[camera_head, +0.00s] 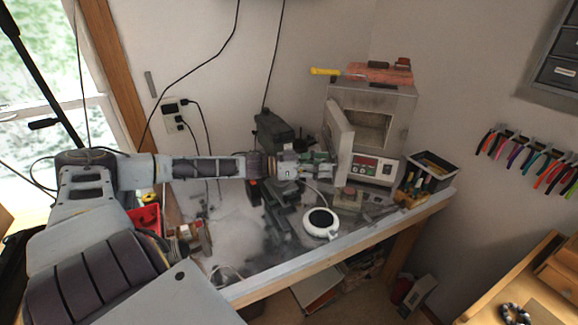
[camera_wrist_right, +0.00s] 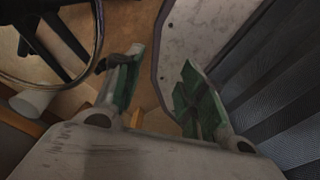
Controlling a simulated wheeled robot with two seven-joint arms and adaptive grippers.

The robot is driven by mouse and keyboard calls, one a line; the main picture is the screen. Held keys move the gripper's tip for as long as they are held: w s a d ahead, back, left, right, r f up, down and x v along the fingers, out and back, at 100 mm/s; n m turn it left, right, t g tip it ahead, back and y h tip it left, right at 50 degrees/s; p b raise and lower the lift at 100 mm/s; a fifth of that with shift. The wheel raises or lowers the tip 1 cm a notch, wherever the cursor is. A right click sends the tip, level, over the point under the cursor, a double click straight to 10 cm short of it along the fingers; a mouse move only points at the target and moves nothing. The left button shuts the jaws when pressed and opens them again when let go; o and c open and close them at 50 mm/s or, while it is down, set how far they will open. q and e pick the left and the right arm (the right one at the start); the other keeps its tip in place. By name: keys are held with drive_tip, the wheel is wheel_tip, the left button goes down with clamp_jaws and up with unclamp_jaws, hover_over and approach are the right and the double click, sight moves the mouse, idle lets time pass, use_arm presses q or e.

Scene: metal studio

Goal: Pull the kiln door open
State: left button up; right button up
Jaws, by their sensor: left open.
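The kiln (camera_head: 388,101) is a grey box standing at the right end of the workbench. Its door (camera_head: 341,138) is swung partly out toward the left, and the dark chamber opening (camera_head: 370,128) shows beside it. A control panel with a small display sits below the chamber. My left gripper (camera_head: 331,171) is open beside the lower left part of the door; I cannot tell whether it touches it. My right gripper (camera_wrist_right: 160,82) is open and empty in the right wrist view, with green-padded fingers apart and the kiln out of that view.
The workbench (camera_head: 262,290) carries a round white device (camera_head: 320,222) in front of the left gripper and a dark machine (camera_head: 272,132) behind it. A bin of tools (camera_head: 432,168) stands right of the kiln. A brick-red item (camera_head: 380,73) lies on the kiln top.

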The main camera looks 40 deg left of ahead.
use_arm(q)
drive_tip(key=shift+s+a, duration=0.5)
drive_tip(key=shift+s, duration=0.05)
drive_tip(key=shift+s+a, duration=0.2)
drive_tip(key=shift+s, duration=0.1)
drive_tip(key=v, duration=0.8)
drive_tip(key=shift+s+a, duration=0.25)
drive_tip(key=shift+a, duration=0.05)
idle(0.6)
drive_tip(key=shift+r, duration=0.1)
